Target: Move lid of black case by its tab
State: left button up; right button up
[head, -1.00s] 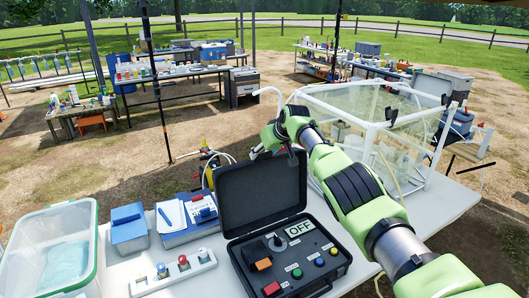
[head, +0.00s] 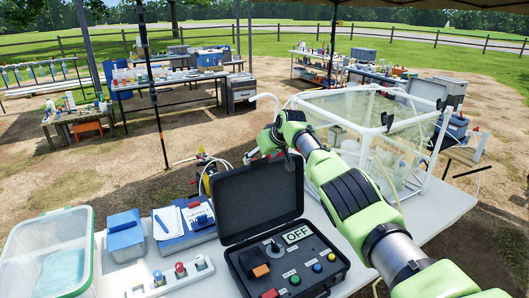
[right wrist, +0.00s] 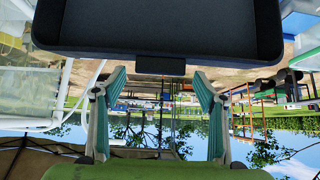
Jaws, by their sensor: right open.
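The black case (head: 285,262) stands on the white table with its lid (head: 258,203) raised, standing open at the back. Its base carries an OFF label and several coloured buttons. In the right wrist view, which is upside down, the lid (right wrist: 160,28) fills the top, and its small dark tab (right wrist: 160,66) sticks out from the edge. My right gripper (right wrist: 160,78) is open, with one teal-padded finger on each side of the tab's line and visible gaps to it. In the head view my right gripper (head: 252,157) is partly hidden beyond the lid. My left gripper is out of view.
A clear tank with a white frame (head: 375,125) stands right of my right arm. Blue boxes (head: 126,234), a clipboard, a white strip with coloured knobs (head: 170,278) and a clear tub (head: 50,255) lie left of the case. White table top (head: 440,210) is bare at the right.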

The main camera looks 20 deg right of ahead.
jog(key=v, duration=1.2)
jog(key=shift+r, duration=0.2)
jog(key=shift+a, duration=0.1)
dwell(0.3)
